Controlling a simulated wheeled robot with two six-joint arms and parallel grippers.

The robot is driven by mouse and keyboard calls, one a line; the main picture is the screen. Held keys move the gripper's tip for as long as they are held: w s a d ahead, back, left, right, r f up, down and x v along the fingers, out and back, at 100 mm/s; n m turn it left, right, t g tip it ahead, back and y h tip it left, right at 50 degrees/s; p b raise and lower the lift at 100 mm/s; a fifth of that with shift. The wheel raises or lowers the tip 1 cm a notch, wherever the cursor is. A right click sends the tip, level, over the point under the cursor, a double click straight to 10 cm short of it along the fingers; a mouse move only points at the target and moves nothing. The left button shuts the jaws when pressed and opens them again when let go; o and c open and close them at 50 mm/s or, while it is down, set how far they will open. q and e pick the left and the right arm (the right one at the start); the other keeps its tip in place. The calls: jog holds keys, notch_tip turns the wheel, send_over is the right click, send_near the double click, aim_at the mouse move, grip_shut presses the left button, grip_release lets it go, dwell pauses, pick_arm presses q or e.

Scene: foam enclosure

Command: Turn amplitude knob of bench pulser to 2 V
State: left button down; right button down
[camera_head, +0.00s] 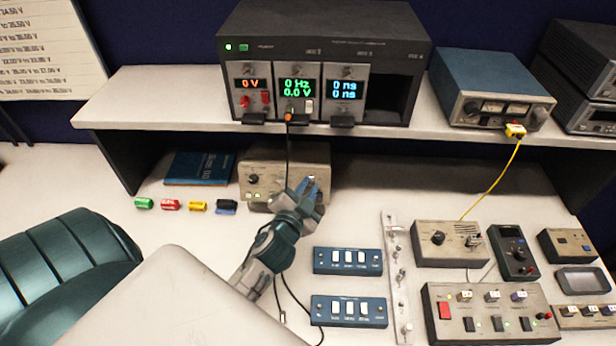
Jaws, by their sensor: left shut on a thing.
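A beige box (262,162), likely the bench pulser, stands under the shelf. A dark knob (253,179) and small light buttons show on its left front; its lettering is too small to read. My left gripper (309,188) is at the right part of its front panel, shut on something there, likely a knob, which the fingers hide. The rack (325,22) on the shelf shows 0 V on its left display (250,83), 0 Hz and 0.0 V on its middle display (297,87). My right gripper is not in view.
A black cable (288,145) hangs from the rack behind my gripper. Two blue switch boxes (348,261) lie right of my arm. Beige control boxes (449,239) stand further right. Several coloured cylinders (170,205) and a blue book (198,167) lie left. The shelf (150,100) overhangs the beige box.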

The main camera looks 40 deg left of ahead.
pick_arm(q)
jog(key=m+p, duration=0.1)
jog(key=m+h+p, duration=0.1)
jog(key=p, duration=0.1)
jog(key=shift+a+r+m, duration=0.1)
jog(key=shift+r+m, duration=0.2)
jog(key=shift+r, duration=0.05)
jog(key=shift+f+m+g+p, duration=0.15)
jog(key=shift+m+g+p, duration=0.35)
jog(key=shift+m+p, duration=0.35)
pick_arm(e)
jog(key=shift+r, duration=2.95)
pick_arm(q)
jog(key=shift+m+h, duration=0.25)
jog(key=shift+h, duration=0.05)
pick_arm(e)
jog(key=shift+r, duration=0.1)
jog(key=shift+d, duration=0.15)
pick_arm(q)
jog(key=c, duration=1.4)
grip_release()
jog(key=shift+f, duration=0.1)
jog(key=shift+o, duration=0.4)
jog(key=shift+w+a, duration=0.1)
jog(key=shift+w, duration=0.05)
